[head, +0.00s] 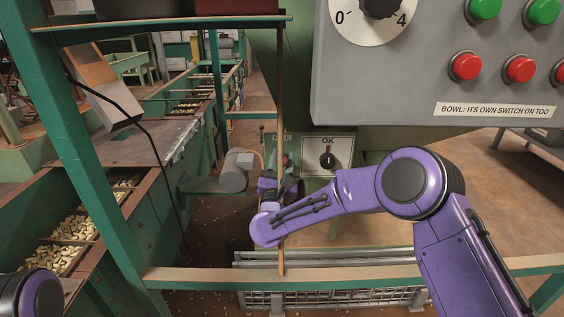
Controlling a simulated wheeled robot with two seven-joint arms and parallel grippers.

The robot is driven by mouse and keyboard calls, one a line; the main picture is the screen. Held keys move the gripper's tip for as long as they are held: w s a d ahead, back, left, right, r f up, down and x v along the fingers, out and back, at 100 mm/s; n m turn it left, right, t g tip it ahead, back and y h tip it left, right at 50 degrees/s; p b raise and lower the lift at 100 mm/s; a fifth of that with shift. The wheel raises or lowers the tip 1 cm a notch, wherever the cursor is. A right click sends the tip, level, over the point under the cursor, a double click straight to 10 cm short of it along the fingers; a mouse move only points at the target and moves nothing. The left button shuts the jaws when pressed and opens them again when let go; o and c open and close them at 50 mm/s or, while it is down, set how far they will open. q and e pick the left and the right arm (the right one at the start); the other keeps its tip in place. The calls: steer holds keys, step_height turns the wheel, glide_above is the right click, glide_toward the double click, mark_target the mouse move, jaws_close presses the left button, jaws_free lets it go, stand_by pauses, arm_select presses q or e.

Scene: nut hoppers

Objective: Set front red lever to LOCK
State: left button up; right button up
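My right arm reaches in from the right, and my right gripper (284,176) is small and far off beside a post, left of the OK panel. Its fingers are dark and partly hidden, so I cannot tell whether they are open or shut. A small reddish part (285,160) shows just above the gripper; it may be the front red lever, but its shape and setting are unclear. I cannot tell whether the gripper touches it. Only a link of my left arm shows at the lower left; the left gripper is out of view.
A large grey control box (400,95) with red and green buttons fills the upper right. A green frame rail (190,279) crosses the front. Nut bins (22,244) stand left.

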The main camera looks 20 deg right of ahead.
jaws_close()
steer(key=shift+f+b, duration=0.1)
steer(key=shift+b, duration=0.25)
